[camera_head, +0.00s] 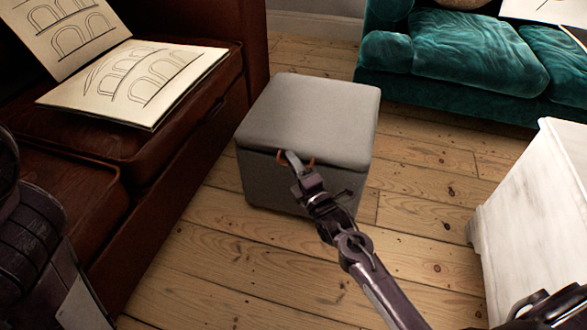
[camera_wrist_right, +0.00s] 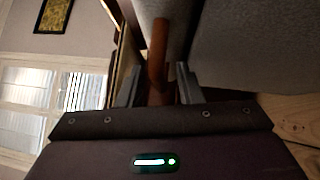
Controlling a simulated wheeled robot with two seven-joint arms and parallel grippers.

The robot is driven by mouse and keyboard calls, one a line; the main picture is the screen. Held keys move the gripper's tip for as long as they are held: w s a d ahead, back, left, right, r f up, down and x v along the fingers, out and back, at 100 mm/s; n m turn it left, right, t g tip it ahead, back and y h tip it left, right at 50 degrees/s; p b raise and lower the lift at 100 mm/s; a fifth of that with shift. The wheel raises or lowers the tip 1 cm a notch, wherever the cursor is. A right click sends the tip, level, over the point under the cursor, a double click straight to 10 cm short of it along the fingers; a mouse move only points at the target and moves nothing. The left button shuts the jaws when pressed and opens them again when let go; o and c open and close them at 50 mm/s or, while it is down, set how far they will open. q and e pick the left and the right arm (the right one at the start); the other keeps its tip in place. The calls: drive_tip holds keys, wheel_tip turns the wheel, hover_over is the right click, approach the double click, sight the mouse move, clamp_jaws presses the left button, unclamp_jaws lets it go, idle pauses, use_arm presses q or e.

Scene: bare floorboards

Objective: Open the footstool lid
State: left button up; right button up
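The grey footstool (camera_head: 308,120) stands on the floorboards in the middle of the head view, its lid (camera_head: 315,105) down flat on the box. A brown strap handle (camera_head: 280,154) sits at the lid's front edge, partly hidden by my right gripper (camera_head: 297,164). In the right wrist view the strap (camera_wrist_right: 157,55) passes between the two fingers of my right gripper (camera_wrist_right: 157,85). The fingers stand open on either side of the strap, with a small gap visible to each. My left arm shows at the left edge, but its gripper is out of view.
A brown leather sofa (camera_head: 110,160) with an open sketchbook (camera_head: 135,82) stands close to the left of the footstool. A teal sofa (camera_head: 470,55) is behind, and a white cabinet (camera_head: 535,205) is at the right. Bare floor lies between the footstool and the cabinet.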

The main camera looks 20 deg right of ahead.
drive_tip(key=shift+w, duration=0.1)
clamp_jaws()
drive_tip(key=shift+r, duration=0.1)
idle(0.3)
